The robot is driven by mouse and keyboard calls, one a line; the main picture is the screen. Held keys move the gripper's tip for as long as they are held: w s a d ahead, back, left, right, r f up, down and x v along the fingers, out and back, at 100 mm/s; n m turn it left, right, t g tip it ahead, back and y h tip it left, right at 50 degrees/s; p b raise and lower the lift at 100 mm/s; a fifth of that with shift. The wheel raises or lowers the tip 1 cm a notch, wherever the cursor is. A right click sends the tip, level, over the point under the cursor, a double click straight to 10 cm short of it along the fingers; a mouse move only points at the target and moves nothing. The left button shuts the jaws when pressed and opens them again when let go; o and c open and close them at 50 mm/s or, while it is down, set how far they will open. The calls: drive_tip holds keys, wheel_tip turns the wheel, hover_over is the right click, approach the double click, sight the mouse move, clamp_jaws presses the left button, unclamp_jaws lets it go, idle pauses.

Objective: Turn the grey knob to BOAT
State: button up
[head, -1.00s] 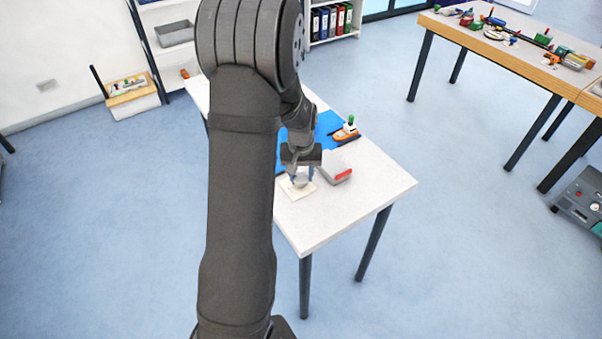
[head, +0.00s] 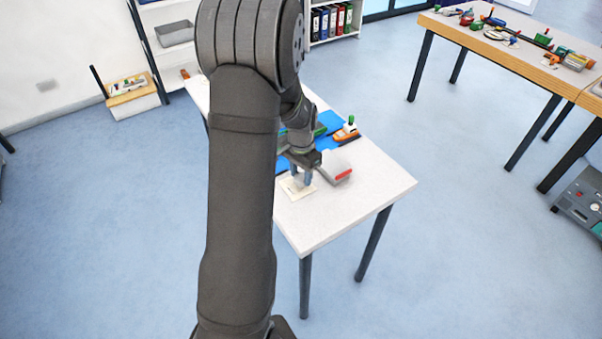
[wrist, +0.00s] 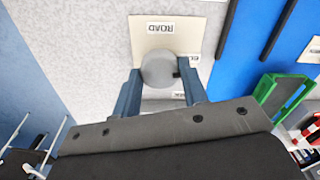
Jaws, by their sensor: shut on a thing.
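The grey knob (wrist: 158,70) is round and sits on a cream plate (wrist: 138,42) on the white table. My gripper (wrist: 161,74) is shut on the knob, with one blue-grey finger at each side of it. A label reading ROAD (wrist: 160,28) shows upside down on the plate, above the knob in the wrist view. A label right of the knob (wrist: 194,60) and one below it are partly hidden by the finger, and I cannot read them fully. In the head view my gripper (head: 302,176) is low over the plate (head: 299,192).
A grey block with a red strip (head: 338,168) stands close right of my gripper. Behind lie a blue mat (head: 329,120), a toy boat (head: 346,131) and a green piece (head: 320,130); a green frame (wrist: 280,96) shows at the wrist view's right. The table's front right is clear.

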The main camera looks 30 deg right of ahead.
sight(301, 176)
idle(0.4)
drive_tip(key=o, duration=1)
drive_tip(key=shift+c, duration=0.2)
drive_tip(key=shift+r, duration=0.1)
wheel_tip(301, 176, up, 17)
drive_tip(key=shift+r, duration=0.15)
wheel_tip(301, 176, down, 18)
drive_tip(key=shift+r, duration=0.25)
idle(0.6)
drive_tip(key=shift+r, duration=0.1)
